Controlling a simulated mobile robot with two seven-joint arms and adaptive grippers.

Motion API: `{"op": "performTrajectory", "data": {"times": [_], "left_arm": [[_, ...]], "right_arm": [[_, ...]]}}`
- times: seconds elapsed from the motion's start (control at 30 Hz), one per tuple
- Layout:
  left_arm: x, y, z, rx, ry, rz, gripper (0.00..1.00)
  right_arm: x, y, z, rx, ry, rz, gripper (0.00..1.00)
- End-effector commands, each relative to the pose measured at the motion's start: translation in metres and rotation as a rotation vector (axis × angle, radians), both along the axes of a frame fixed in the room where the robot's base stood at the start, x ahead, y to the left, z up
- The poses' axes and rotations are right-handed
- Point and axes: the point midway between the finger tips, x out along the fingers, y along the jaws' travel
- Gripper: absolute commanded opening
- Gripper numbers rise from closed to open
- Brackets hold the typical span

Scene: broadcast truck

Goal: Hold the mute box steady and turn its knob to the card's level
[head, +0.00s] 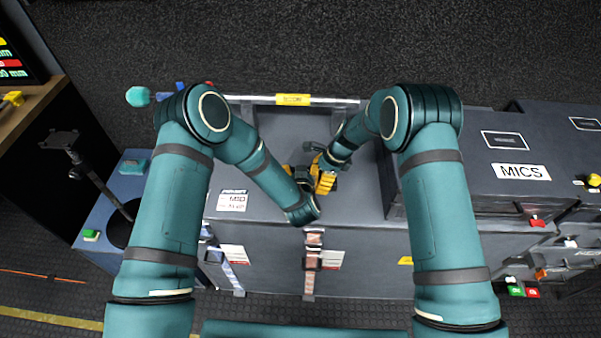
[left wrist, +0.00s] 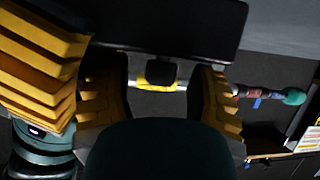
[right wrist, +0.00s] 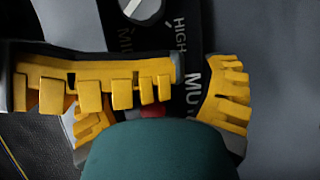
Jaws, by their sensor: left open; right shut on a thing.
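The dark mute box (right wrist: 192,30) shows in the right wrist view with white lettering, including HIGH, and a grey knob (right wrist: 140,8) cut off by the top edge. A red part (right wrist: 152,112) shows lower down. My right gripper (head: 325,178) is shut on the box, with a finger on either side. My left gripper (left wrist: 160,95) is open; its fingers stand on either side of a dark knob-like part in its wrist view. One left finger crosses over the box near the knob. A white card (head: 232,200) on the case appears to read MID. The knob's setting is unclear.
The grey case (head: 265,222) under my grippers has a yellow label (head: 293,99) on its far edge. Cases marked MICS (head: 521,172) stand at right. A blue bench (head: 101,212) with a stand is at left. A green-headed microphone (head: 138,96) lies beyond it.

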Motion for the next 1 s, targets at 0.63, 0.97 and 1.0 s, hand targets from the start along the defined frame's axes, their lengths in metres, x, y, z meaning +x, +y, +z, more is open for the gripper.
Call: {"op": "performTrajectory", "data": {"times": [0.63, 0.97, 1.0], "left_arm": [[-0.095, -0.009, 0.039, 0.001, 0.001, -0.003, 0.57], [-0.111, -0.010, 0.046, 0.000, 0.000, 0.000, 0.57], [-0.111, -0.010, 0.046, 0.000, 0.000, 0.000, 0.57]], "right_arm": [[-0.001, 0.000, -0.001, -0.001, 0.002, 0.000, 0.33], [-0.001, 0.000, -0.001, -0.001, 0.002, 0.001, 0.33], [-0.001, 0.000, -0.001, -0.001, 0.002, 0.001, 0.33]]}}
